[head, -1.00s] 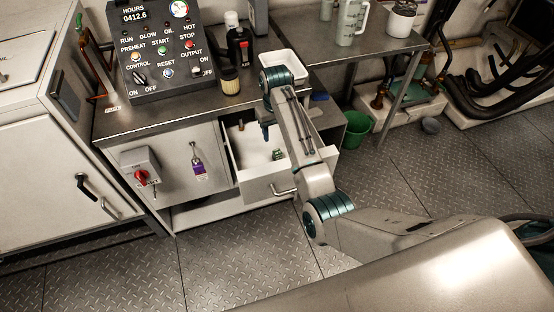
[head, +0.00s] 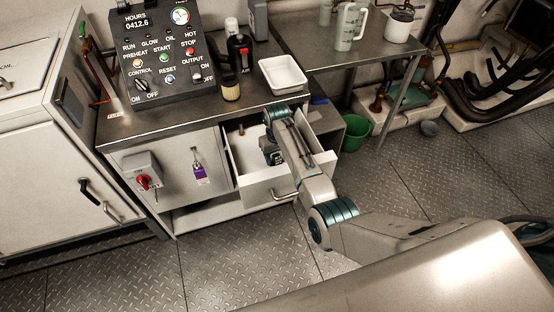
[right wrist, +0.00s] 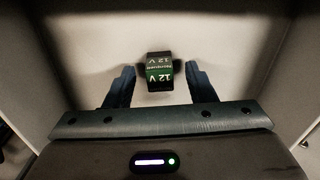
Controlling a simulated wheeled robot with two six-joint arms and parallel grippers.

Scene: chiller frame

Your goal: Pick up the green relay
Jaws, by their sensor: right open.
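The green relay (right wrist: 160,73) shows in the right wrist view as a small block with a green and black top and "12 V" lettering. It sits on the pale floor of the open drawer (head: 256,187). My right gripper (right wrist: 160,67) is open and empty, with one finger on each side of the relay in the picture and a gap on both sides. I cannot tell whether the fingertips are down at the relay's height. In the head view my right gripper (head: 272,157) is inside the drawer and hides the relay. My left gripper is not in view.
The drawer's walls stand close around my right gripper. A small brownish item (head: 241,130) lies at the drawer's back. Above is the bench with a white tray (head: 283,74), a filter (head: 230,88) and the control panel (head: 160,55). A green bucket (head: 356,132) stands to the right.

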